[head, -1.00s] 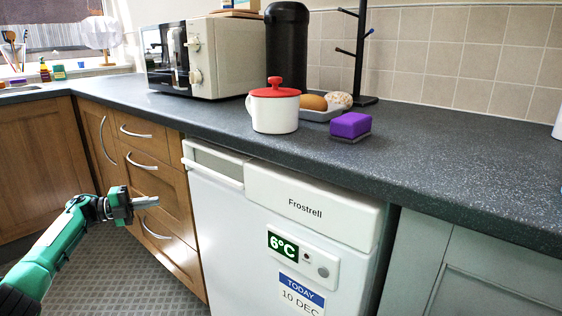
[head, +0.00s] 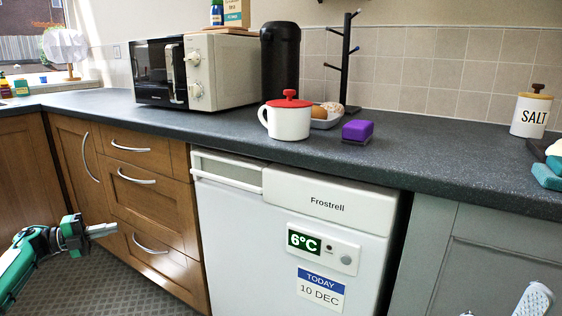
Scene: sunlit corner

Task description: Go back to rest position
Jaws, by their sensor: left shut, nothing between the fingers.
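My left gripper (head: 104,230) is in the head view at lower left, in front of the wooden drawers (head: 145,207). Its fingers are shut and empty and point to the right, apart from the drawer fronts. The green arm behind it comes in from the lower left edge.
Below is a white Frostrell appliance (head: 290,240). A patterned white-and-blue thing (head: 535,300) shows at lower right.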

